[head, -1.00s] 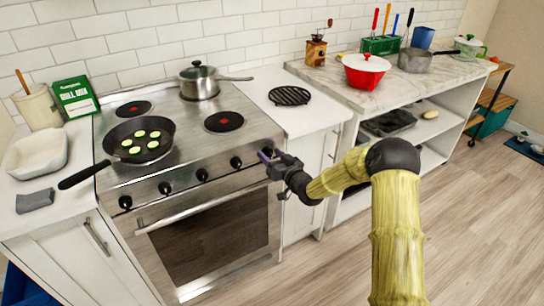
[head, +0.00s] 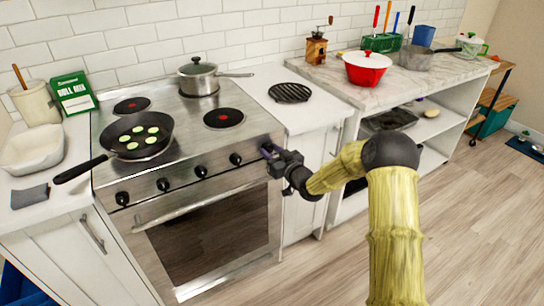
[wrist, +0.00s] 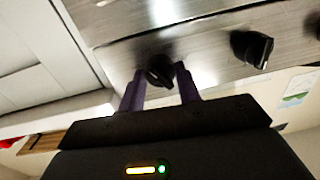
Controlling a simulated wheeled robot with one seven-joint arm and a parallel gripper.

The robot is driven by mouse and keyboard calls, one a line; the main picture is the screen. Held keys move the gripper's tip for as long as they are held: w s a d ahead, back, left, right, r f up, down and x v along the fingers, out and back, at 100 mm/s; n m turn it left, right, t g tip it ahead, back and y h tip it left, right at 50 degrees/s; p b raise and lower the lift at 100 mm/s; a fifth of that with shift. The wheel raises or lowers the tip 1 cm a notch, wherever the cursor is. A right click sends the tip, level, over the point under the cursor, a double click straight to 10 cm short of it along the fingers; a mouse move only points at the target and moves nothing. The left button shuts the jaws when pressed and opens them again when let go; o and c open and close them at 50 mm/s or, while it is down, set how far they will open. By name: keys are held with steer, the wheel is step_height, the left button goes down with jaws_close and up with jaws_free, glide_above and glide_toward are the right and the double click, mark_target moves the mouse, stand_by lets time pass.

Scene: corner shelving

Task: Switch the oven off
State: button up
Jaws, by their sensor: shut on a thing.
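The steel oven (head: 208,235) stands at centre left in the head view, its door closed. A row of black knobs (head: 200,171) runs along its front panel. My gripper (head: 268,151) is at the right end of this panel. In the wrist view, its purple fingers (wrist: 158,74) stand on both sides of a black knob (wrist: 161,71) and are shut on it. In the head view my gripper hides that knob. Another knob (wrist: 252,49) shows beside it in the wrist view. I cannot tell the held knob's setting.
A frying pan with green slices (head: 140,134) and a lidded steel pot (head: 200,80) stand on the cooktop. The pan's handle sticks out over the front left edge. A black trivet (head: 290,92) lies on the right counter. The floor in front is clear.

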steer(key=n+b, duration=0.4)
steer(key=b, duration=0.1)
steer(key=n+b, duration=0.2)
steer(key=n, duration=0.1)
steer(key=shift+f+h+b, duration=0.25)
steer(key=shift+h+b, duration=0.05)
steer(key=shift+b, duration=0.05)
steer(key=n+b, duration=0.3)
steer(key=b, duration=0.1)
steer(key=shift+s+a, duration=0.1)
steer(key=n+b, duration=0.3)
steer(key=b, duration=0.2)
steer(key=shift+f+n+h, duration=0.1)
steer(key=shift+n+h, duration=0.3)
steer(key=n+b, duration=0.3)
steer(key=b, duration=0.1)
steer(key=n+b, duration=0.3)
steer(key=b, duration=0.2)
steer(key=shift+n+t, duration=0.4)
steer(key=n+b, duration=0.4)
steer(key=b, duration=0.2)
steer(key=shift+h, duration=0.3)
steer(key=n+b, duration=0.3)
steer(key=shift+n, duration=0.3)
steer(key=shift+r, duration=0.2)
